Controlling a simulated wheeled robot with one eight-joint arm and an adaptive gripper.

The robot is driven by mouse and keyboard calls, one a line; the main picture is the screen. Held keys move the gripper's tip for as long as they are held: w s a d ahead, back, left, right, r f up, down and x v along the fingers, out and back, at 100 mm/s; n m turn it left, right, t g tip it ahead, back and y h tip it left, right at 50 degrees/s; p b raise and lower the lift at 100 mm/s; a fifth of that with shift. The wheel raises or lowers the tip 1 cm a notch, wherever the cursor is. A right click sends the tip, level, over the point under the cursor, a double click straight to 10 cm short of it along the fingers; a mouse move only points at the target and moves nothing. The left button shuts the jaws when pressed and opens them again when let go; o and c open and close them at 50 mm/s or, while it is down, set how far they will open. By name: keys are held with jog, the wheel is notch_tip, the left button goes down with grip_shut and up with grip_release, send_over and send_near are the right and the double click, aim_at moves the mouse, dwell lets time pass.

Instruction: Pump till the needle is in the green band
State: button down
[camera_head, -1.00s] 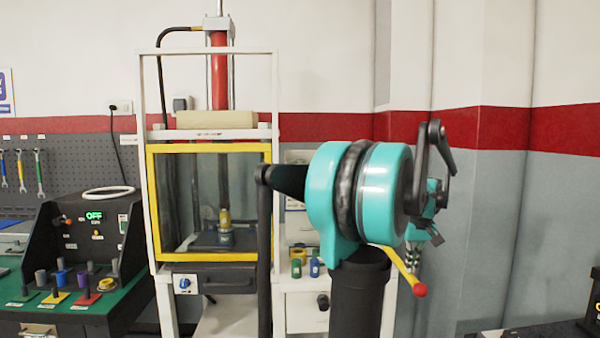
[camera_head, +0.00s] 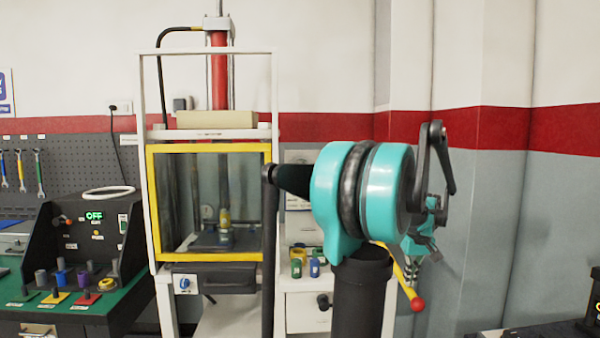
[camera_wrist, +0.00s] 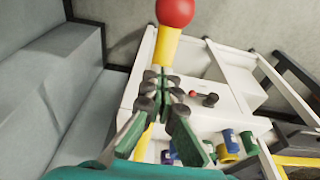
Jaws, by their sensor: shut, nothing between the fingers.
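The yellow lever with a red ball end (camera_head: 417,304) slopes down to the right behind my arm in the head view. It also shows in the wrist view (camera_wrist: 167,45), running behind the fingers. My gripper (camera_head: 425,247) is shut with nothing between its fingers (camera_wrist: 163,85). It is over the lever's shaft, short of the ball; I cannot tell whether it touches. A small pale dial (camera_head: 207,212) stands inside the yellow-framed chamber (camera_head: 210,257). It is too small to read its needle or any green band. My arm hides the lever's base.
Several coloured cylinders (camera_wrist: 228,142) stand on the white cabinet near the lever. A black console (camera_head: 92,235) showing OFF stands on the green bench at left. A red cylinder (camera_head: 219,75) tops the press frame. The grey wall at right is clear.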

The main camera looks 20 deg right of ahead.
dwell(0.4)
jog(key=w+d+v, duration=0.1)
jog(key=w+v, duration=0.1)
jog(key=v, duration=1.1)
jog(key=shift+w+r, duration=0.25)
jog(key=shift+w, duration=0.3)
jog(key=shift+f, duration=0.7)
jog(key=s+v, duration=0.2)
jog(key=v, duration=0.7)
jog(key=shift+a, duration=0.25)
